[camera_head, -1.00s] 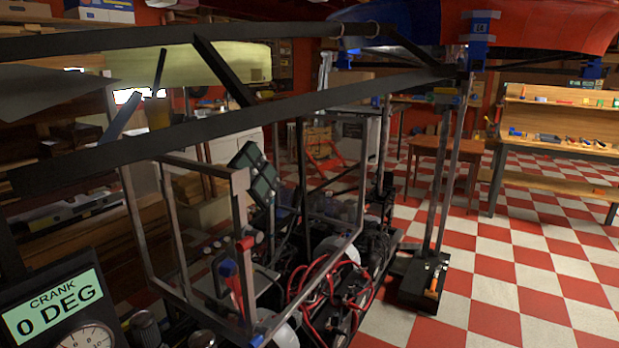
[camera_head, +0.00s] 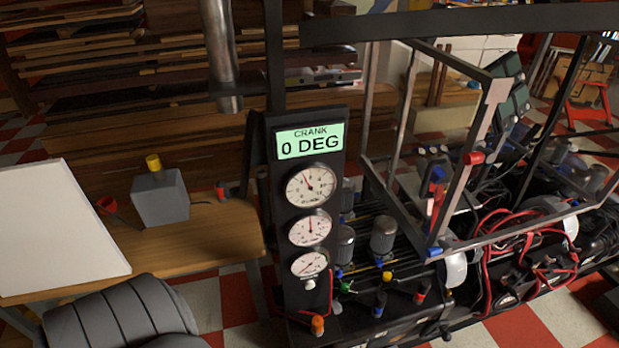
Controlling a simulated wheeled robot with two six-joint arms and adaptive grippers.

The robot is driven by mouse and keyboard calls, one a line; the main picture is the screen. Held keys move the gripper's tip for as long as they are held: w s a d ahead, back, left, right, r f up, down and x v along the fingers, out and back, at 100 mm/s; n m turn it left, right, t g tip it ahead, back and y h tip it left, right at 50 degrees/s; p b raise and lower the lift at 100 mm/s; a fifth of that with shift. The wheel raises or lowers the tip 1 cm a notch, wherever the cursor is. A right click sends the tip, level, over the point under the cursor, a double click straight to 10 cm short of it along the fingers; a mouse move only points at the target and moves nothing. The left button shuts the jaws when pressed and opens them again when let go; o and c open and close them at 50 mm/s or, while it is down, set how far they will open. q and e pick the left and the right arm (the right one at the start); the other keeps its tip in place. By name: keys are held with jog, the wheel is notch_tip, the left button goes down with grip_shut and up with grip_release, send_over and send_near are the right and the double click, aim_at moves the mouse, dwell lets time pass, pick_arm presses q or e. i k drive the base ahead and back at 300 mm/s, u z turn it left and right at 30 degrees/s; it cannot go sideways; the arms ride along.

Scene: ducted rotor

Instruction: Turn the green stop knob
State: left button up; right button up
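A small green knob (camera_head: 345,287) shows low on the engine bench, just right of the foot of the black gauge panel (camera_head: 327,235). It is small, and how far it is turned cannot be told. Neither of my grippers is in view.
The panel has a green display (camera_head: 309,142) reading CRANK 0 DEG above three round dials. Yellow (camera_head: 387,276), red (camera_head: 422,292) and orange (camera_head: 317,325) knobs are close by. A metal frame (camera_head: 495,100) stands over the engine. A wooden table (camera_head: 200,245) and dark padded seat (camera_head: 120,320) are left.

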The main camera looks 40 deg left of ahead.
aim_at(346, 288)
jog(key=u, duration=0.6)
jog(key=k, duration=0.15)
jog(key=u, duration=0.8)
jog(key=i, duration=0.25)
jog(key=z, duration=0.4)
